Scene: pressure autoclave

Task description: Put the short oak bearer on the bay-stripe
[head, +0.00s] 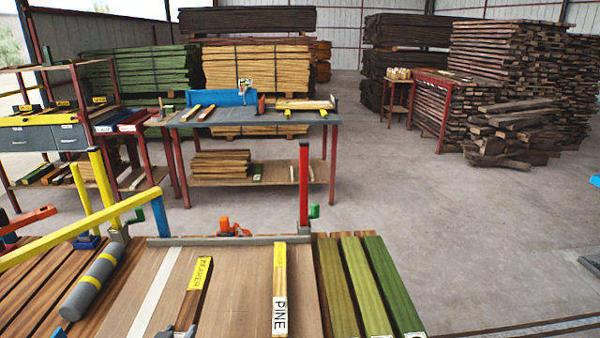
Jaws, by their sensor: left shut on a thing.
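A short brown wooden piece (197,289) with a yellow label lies tilted over the brown board surface in the head view; it appears to be the oak bearer, though its lettering is hard to read. My left gripper (179,332) is at the bottom edge, shut on the near end of this piece. Only the gripper's tip shows. I cannot tell whether the piece touches the board. The white stripe (155,290) runs along the board just left of the piece, apart from it in the picture. My right gripper is not in view.
A piece labelled PINE (280,285) lies right of the brown piece. Green planks (366,285) lie further right. A red post (304,185) and yellow posts (103,190) stand at the far edge. A grey cylinder (95,280) lies left of the stripe.

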